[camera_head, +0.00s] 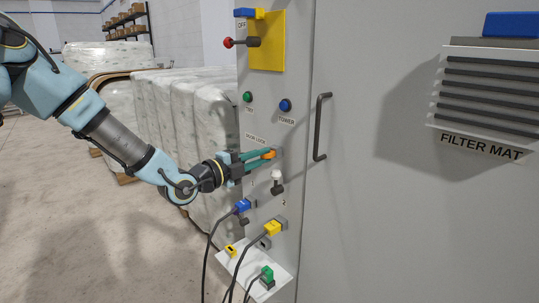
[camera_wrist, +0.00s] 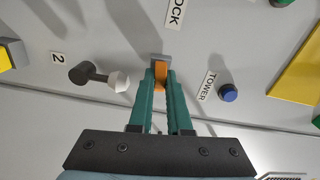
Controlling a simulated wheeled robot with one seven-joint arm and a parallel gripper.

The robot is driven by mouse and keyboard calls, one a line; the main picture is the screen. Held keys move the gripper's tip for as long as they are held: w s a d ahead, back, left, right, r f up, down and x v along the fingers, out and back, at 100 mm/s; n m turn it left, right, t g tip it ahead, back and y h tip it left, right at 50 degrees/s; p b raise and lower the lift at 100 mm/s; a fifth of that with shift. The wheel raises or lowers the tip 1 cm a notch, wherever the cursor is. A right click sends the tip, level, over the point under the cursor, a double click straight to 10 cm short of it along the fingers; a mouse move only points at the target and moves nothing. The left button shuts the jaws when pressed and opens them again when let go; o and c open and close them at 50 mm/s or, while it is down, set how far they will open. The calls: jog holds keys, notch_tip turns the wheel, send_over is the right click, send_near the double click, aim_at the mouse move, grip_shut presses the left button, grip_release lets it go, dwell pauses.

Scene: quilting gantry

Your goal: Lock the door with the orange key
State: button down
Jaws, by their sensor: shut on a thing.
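The orange key (camera_head: 269,154) is at the door lock on the grey cabinet's narrow panel, just below the "DOOR LOCK" label. My gripper (camera_head: 262,155) reaches in from the left with its green fingers shut on the key. In the wrist view the orange key (camera_wrist: 161,76) shows between the fingertips of my gripper (camera_wrist: 161,84), against the grey lock (camera_wrist: 160,58). How deep the key sits in the lock is hidden by the fingers. The cabinet door (camera_head: 400,200) with its dark vertical handle (camera_head: 319,128) appears closed, to the right of the lock.
A green button (camera_head: 247,96) and a blue button (camera_head: 285,105) sit above the lock. A white-knobbed lever (camera_head: 277,181) is just below it. Blue (camera_head: 243,205) and yellow (camera_head: 272,228) plugs with hanging cables are lower. Wrapped rolls (camera_head: 200,115) stand behind on the left.

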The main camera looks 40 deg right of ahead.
jog(key=n, duration=0.3)
jog(key=shift+p, duration=0.4)
jog(key=n+p, duration=0.1)
jog(key=n, duration=0.3)
jog(key=shift+n+p, duration=0.85)
jog(key=shift+n, duration=1.15)
